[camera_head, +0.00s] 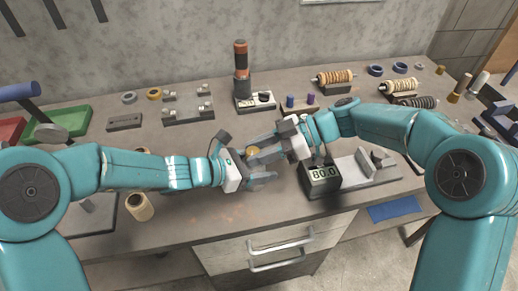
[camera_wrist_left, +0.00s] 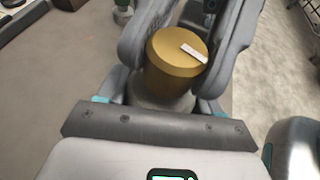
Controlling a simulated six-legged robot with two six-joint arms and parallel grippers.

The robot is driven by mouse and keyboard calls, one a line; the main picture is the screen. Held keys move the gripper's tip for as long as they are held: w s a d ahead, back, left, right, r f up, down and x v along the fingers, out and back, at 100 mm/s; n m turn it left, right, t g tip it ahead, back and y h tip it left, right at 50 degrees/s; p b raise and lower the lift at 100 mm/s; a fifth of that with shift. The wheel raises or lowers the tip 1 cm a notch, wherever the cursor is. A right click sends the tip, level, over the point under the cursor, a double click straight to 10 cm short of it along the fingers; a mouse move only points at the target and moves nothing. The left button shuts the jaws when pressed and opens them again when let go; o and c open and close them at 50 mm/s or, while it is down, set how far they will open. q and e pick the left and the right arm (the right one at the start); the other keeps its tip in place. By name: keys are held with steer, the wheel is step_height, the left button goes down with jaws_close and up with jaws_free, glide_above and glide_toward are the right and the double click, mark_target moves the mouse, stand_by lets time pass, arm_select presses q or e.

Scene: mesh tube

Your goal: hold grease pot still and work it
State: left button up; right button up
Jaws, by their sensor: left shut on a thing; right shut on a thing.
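The grease pot, a short brass-coloured cylinder with a pale mark on its flat top, shows in the left wrist view (camera_wrist_left: 175,55) between two grey fingers. In the head view it is a small gold shape (camera_head: 252,151) where my two grippers meet above the bench. My left gripper (camera_head: 262,167) comes in from the left and is shut on the pot. My right gripper (camera_head: 262,147) comes in from the right and is shut at the pot too. Its exact grip is hidden by overlapping fingers.
A tan roll (camera_head: 139,206) lies at the left front. An orange-and-black upright tool (camera_head: 241,66), spools and small fixtures line the back. The bench (camera_head: 190,225) is clear at the front.

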steer(key=shift+s+m+t, duration=0.15)
steer(key=shift+m+t, duration=1.05)
steer(key=shift+t, duration=0.3)
steer(key=o, duration=1)
steer(key=shift+o, duration=0.2)
